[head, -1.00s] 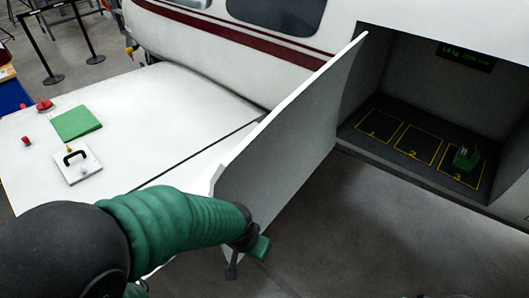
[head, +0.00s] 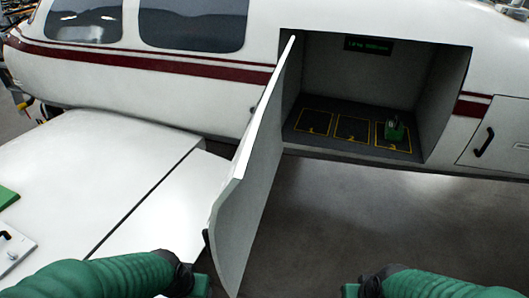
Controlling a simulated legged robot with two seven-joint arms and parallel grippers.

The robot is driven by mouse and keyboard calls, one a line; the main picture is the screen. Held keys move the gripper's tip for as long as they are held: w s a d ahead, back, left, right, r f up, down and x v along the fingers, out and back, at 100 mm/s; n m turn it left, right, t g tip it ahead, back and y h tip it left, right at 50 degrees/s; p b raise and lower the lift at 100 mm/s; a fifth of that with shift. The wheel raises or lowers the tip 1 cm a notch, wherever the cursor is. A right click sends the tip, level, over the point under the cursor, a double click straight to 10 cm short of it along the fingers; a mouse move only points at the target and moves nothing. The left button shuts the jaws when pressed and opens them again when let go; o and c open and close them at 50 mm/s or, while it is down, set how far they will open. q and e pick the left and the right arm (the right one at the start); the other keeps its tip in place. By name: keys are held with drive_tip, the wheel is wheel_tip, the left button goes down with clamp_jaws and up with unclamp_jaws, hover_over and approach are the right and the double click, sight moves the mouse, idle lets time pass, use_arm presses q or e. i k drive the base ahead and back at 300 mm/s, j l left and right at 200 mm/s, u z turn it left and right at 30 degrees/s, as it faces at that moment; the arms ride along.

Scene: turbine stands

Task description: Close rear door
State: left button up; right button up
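A white door (head: 252,170) stands swung open at the left side of a compartment (head: 365,70) in the aircraft's side. It sticks out toward me, its near end low in the picture. My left gripper (head: 201,286) is at the bottom edge, just left of the door's near lower end; I cannot tell if it touches. My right gripper (head: 351,290) is at the bottom edge, right of the door and apart from it. Both fingertips are too cut off or small to tell open from shut.
A second panel with a black handle (head: 484,142) is closed at the right. The wing (head: 90,180) fills the left, with a white handled plate (head: 14,248). Floor (head: 340,215) right of the door is clear.

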sight(238, 206)
drive_tip(key=i+j+z, duration=0.15)
drive_tip(key=j, duration=0.15)
drive_tip(key=i+j+z, duration=0.1)
drive_tip(key=j, duration=0.2)
drive_tip(key=i+j+z, duration=0.15)
drive_tip(key=j, duration=0.2)
drive_tip(key=i+j+z, duration=0.1)
drive_tip(key=j, duration=0.25)
